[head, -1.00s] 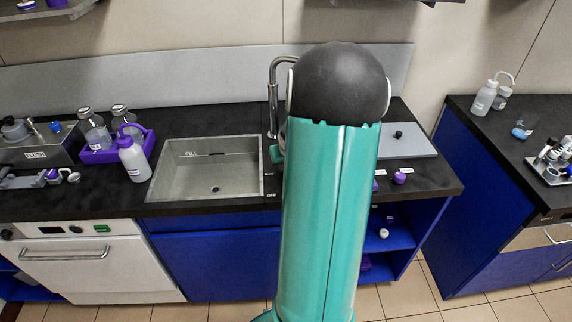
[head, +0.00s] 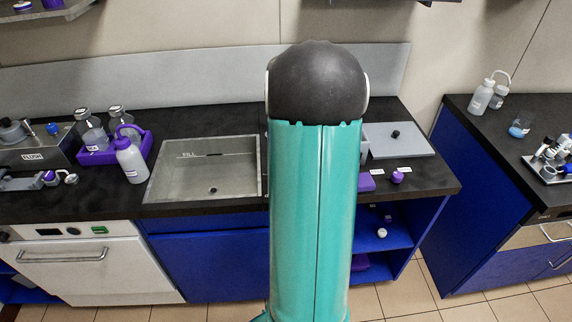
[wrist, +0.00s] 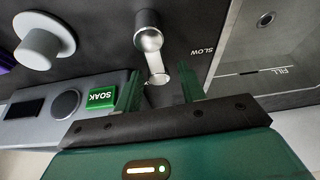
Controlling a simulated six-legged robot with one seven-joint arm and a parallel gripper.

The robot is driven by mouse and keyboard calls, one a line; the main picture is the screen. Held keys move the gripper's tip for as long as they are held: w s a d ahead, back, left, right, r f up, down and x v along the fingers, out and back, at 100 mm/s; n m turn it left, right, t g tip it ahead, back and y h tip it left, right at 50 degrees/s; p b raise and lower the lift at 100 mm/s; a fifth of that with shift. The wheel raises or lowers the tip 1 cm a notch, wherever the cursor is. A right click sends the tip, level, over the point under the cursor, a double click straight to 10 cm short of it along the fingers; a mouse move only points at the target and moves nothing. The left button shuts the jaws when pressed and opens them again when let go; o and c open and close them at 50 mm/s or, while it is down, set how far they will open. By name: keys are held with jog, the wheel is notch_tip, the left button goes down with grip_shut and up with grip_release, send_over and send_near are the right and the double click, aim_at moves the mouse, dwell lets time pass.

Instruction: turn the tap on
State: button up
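In the wrist view, a silver tap handle (wrist: 149,38) stands on the dark counter, its short lever pointing toward my gripper. My gripper (wrist: 159,88) is open, with one green finger on each side of the lever's end. I cannot tell whether either finger touches it. In the head view my arm hides the tap and my gripper.
A green SOAK button (wrist: 102,97) on a grey panel and a pale round knob (wrist: 45,42) are left of the handle. A wash bottle (head: 130,160) and a purple tray (head: 97,156) stand left of the sink. A grey plate (head: 398,145) lies to the right.

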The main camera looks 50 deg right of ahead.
jog(key=v, duration=1.3)
jog(key=shift+r, duration=0.35)
jog(key=shift+s+a, duration=0.1)
jog(key=shift+s, duration=0.05)
